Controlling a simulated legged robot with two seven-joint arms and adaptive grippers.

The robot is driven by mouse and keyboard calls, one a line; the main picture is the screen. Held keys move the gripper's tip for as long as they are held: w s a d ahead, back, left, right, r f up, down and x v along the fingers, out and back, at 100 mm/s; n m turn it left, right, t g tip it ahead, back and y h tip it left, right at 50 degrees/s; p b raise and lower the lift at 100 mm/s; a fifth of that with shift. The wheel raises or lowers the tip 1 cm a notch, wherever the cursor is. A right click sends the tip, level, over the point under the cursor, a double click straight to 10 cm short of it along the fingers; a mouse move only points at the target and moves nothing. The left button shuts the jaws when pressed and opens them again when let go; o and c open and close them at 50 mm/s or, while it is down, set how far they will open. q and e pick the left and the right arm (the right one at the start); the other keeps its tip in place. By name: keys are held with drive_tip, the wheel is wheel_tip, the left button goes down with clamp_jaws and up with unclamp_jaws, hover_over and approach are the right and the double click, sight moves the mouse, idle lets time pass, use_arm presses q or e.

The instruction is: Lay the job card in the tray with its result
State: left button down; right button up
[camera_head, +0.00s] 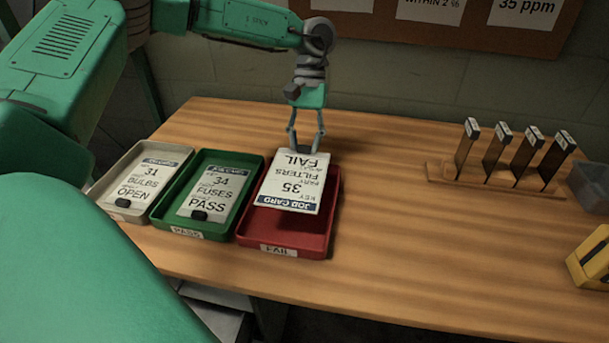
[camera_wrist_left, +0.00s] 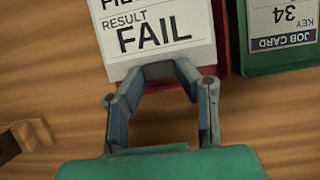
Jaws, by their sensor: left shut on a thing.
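The job card (camera_head: 292,186) is white with a dark blue header and reads 35, FILTERS, FAIL, upside down in the head view. My left gripper (camera_head: 306,146) is shut on the card's FAIL end. The card is over the red FAIL tray (camera_head: 287,240); whether it touches the tray floor I cannot tell. In the left wrist view the card (camera_wrist_left: 155,35) reaches out from the fingers (camera_wrist_left: 165,70). The green PASS tray (camera_head: 189,229) holds card 34, FUSES, PASS. The beige tray (camera_head: 126,215) holds card 31, BULBS, OPEN. My right gripper is not in view.
A wooden rack (camera_head: 490,178) with several upright cards stands at the right. A grey bin (camera_head: 590,185) and a yellow object (camera_head: 592,262) sit at the right edge. The table (camera_head: 420,250) is clear between the red tray and these.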

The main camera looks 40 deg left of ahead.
use_arm(q)
drive_tip(key=f, duration=0.3)
drive_tip(key=f+b, duration=0.1)
drive_tip(key=f, duration=0.2)
drive_tip(key=a+f, duration=0.1)
drive_tip(key=f, duration=0.2)
drive_tip(key=shift+b, duration=0.3)
drive_tip(key=shift+d+r, duration=0.1)
drive_tip(key=shift+d, duration=0.25)
drive_tip(key=c, duration=1.2)
unclamp_jaws()
drive_tip(key=shift+a, duration=0.2)
drive_tip(key=shift+s+a+f, duration=0.1)
drive_tip(key=shift+a+f, duration=0.05)
drive_tip(key=shift+f, duration=0.05)
drive_tip(key=shift+r, duration=0.3)
drive_tip(key=p+v, duration=0.2)
drive_tip(key=v, duration=0.9)
drive_tip(key=shift+r, duration=0.4)
